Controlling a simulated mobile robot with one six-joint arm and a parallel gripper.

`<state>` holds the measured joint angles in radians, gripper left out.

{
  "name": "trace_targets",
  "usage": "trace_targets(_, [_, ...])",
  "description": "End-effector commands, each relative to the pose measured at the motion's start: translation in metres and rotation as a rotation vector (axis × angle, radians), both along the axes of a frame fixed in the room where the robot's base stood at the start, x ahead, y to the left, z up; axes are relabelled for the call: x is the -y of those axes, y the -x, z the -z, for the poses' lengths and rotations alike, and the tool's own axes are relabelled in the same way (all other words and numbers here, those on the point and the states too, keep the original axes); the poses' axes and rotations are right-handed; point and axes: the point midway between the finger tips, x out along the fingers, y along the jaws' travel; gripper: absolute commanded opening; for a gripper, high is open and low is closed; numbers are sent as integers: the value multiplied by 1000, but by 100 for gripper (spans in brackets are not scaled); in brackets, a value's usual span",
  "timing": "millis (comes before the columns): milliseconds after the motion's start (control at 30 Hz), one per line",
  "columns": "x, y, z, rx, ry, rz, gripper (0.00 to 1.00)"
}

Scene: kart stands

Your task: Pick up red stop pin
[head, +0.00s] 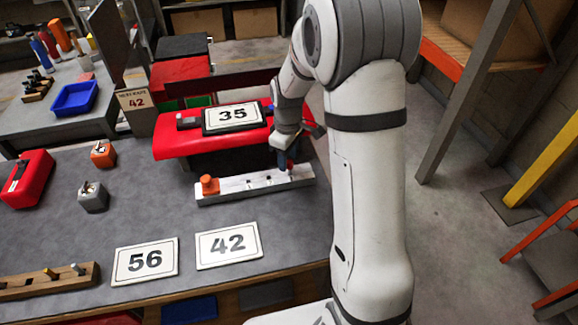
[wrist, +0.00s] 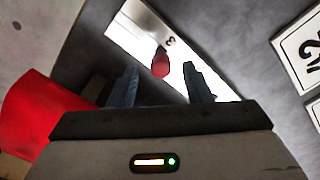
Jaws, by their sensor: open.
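The red stop pin (wrist: 160,65) stands on a pale metal bar (wrist: 125,30) in the wrist view. My gripper (wrist: 160,72) is open, with one blue-grey finger on each side of the pin as seen from the wrist. I cannot tell whether the fingertips are down around the pin or still above it. In the head view my gripper (head: 288,160) points down over the right end of the bar (head: 248,184). The pin cannot be made out there behind the fingers.
An orange knob (head: 209,186) sits on the bar's left end. A red kart body with a 35 plate (head: 233,116) is just behind. Cards 42 (head: 228,245) and 56 (head: 146,261) lie in front. Orange (head: 103,154) and grey (head: 93,197) blocks stand left.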

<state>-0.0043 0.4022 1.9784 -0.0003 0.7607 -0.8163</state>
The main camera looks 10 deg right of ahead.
Motion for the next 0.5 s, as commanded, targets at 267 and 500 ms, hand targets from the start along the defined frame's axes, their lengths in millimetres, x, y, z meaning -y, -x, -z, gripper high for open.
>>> trace_targets(267, [3,4,35,-1,0,1,45])
trace_targets(500, [3,4,37,0,0,2,45])
